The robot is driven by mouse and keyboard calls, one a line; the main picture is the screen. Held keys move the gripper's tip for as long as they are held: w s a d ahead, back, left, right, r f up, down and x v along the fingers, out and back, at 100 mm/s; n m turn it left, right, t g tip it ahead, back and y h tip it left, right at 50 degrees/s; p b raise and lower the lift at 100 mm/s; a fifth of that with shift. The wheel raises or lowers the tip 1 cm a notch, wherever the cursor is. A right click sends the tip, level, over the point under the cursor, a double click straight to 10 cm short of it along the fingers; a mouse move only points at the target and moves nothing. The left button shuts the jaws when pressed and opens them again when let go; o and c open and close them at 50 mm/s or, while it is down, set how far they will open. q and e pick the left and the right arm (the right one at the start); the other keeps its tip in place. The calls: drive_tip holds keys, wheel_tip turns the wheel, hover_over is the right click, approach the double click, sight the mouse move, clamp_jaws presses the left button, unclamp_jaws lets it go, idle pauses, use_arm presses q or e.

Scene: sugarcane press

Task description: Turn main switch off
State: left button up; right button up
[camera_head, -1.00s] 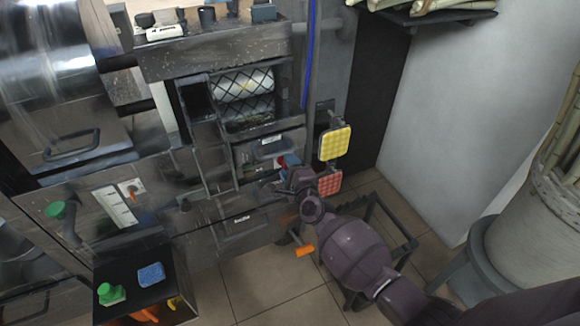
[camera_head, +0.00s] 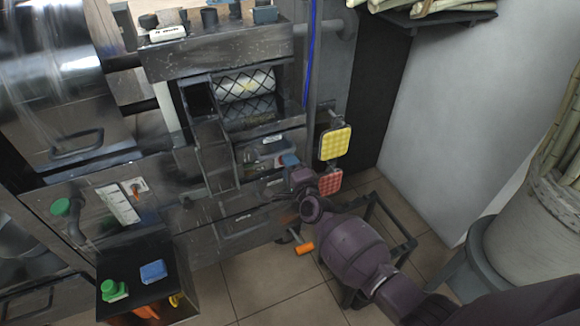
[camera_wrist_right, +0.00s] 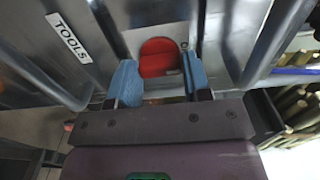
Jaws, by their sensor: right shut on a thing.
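A red rounded knob (camera_wrist_right: 160,56) shows in the right wrist view on a pale plate on the grey machine front, just right of a "TOOLS" label. I take it to be the main switch. My right gripper (camera_wrist_right: 161,78) has its blue finger pads on either side of the knob and is shut on it. My left gripper is not in view.
A yellow pad (camera_head: 335,143) and a red pad (camera_head: 330,182) hang just right of my right gripper. An orange handle (camera_head: 304,249) sticks out below. A black stand (camera_head: 150,294) with a green item and a blue sponge is at lower left. Tiled floor lies between.

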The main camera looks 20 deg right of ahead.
drive_tip(key=o, duration=0.9)
drive_tip(key=shift+s, duration=0.5)
use_arm(q)
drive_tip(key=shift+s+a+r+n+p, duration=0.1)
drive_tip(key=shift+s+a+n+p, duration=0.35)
drive_tip(key=shift+p, duration=0.65)
use_arm(e)
drive_tip(key=s, duration=1)
drive_tip(key=shift+d, duration=0.2)
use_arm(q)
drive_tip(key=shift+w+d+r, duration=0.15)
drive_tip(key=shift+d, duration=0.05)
use_arm(e)
drive_tip(key=shift+w, duration=0.1)
